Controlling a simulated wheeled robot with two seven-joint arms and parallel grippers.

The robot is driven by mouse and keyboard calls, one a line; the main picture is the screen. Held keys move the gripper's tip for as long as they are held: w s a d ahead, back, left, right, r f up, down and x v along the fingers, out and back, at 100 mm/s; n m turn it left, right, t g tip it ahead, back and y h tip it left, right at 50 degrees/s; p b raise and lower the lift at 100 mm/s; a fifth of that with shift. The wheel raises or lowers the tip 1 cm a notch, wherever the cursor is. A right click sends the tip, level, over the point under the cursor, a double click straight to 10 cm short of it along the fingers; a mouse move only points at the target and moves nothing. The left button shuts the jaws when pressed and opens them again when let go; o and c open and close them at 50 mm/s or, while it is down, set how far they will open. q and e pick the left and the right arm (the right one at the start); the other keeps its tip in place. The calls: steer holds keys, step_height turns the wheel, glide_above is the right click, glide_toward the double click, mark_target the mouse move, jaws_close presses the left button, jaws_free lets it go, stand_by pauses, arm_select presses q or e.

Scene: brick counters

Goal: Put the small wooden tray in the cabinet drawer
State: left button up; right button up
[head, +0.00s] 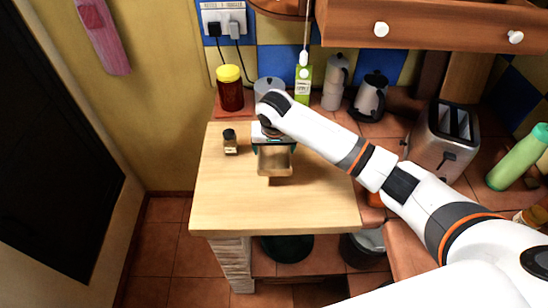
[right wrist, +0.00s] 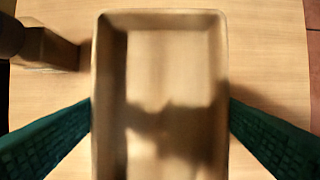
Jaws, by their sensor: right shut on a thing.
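The small wooden tray (head: 275,162) is a shallow light-brown rectangle with raised sides. It is over the light wooden worktop (head: 300,210). My right gripper (head: 273,144) is shut on it. In the right wrist view, the tray (right wrist: 217,60) lies between two green finger pads and looks empty, with a shadow across it. I cannot tell how far it is above the worktop. A brown wooden cabinet front (head: 440,22) with two white knobs crosses the top right of the head view. I cannot tell whether a drawer there is open. My left gripper is not in view.
A small dark-capped jar (head: 230,143) stands left of the tray. The worktop's front is clear.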

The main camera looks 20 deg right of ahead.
mark_target(274, 156)
step_height(274, 156, up, 5)
steer(key=shift+f+b, duration=0.1)
steer(key=shift+b, duration=0.2)
steer(key=shift+s+d+r, duration=0.1)
steer(key=shift+s+r, duration=0.15)
steer(key=shift+r, duration=0.25)
steer(key=s+d+r+n, duration=0.1)
steer(key=s+r, duration=0.2)
steer(key=s, duration=0.3)
steer(key=s+r+n, duration=0.2)
steer(key=s+r, duration=0.1)
steer(key=s, duration=0.4)
steer(key=shift+d+r+y, duration=0.3)
steer(key=shift+d+y, duration=0.1)
steer(key=s, duration=0.1)
steer(key=s+r, duration=0.2)
steer(key=s, duration=0.1)
steer(key=shift+s, duration=0.1)
steer(key=shift+w+f, duration=0.1)
steer(key=shift+w, duration=0.1)
